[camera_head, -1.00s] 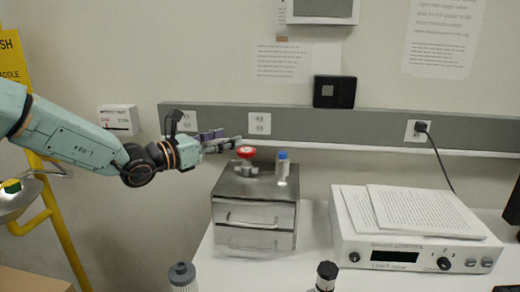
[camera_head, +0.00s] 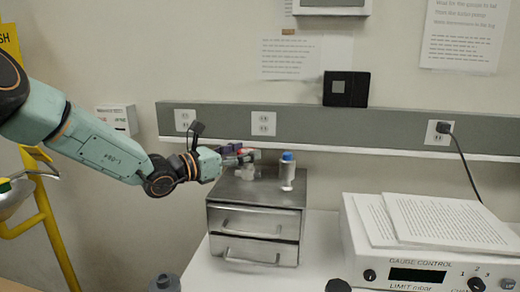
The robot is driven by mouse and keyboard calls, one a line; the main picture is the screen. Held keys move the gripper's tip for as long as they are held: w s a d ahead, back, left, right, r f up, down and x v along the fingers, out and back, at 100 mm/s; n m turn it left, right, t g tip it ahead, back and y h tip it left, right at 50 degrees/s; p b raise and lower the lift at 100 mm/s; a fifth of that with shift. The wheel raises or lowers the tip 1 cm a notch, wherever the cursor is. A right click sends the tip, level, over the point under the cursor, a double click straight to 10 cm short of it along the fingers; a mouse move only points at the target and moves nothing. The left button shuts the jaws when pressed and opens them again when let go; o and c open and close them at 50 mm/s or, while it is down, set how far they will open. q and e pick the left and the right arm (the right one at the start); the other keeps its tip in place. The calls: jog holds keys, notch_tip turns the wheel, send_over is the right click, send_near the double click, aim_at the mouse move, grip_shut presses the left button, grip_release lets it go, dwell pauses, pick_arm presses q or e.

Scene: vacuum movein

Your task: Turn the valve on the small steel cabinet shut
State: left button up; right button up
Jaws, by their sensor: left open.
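The small steel cabinet (camera_head: 254,222) with two drawers stands on the white bench. The valve (camera_head: 246,171) sits on its top; its red handle (camera_head: 247,154) is mostly hidden by my gripper. My left gripper (camera_head: 242,157) is open, and its fingers are at the height of the red handle, overlapping it in the view. I cannot tell whether they touch it. My right gripper is out of view.
A small bottle with a blue cap (camera_head: 287,172) stands on the cabinet just right of the valve. A gauge control box (camera_head: 421,255) with papers (camera_head: 450,222) on top is at the right. A grey rail (camera_head: 300,127) with outlets runs along the wall behind.

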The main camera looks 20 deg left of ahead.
pick_arm(q)
jog(key=x, duration=0.4)
jog(key=shift+w+a+f, duration=0.1)
jog(key=shift+w+f, duration=0.25)
jog(key=shift+w, duration=0.3)
jog(key=shift+d+r, duration=0.25)
jog(key=shift+d, duration=0.2)
jog(key=shift+w+a, duration=0.1)
jog(key=shift+w+a+f, duration=0.1)
jog(key=shift+w+f, duration=0.1)
jog(key=shift+c, duration=1)
jog(key=shift+r, duration=0.1)
jog(key=c, duration=0.4)
jog(key=shift+w, duration=0.1)
jog(key=c, duration=0.6)
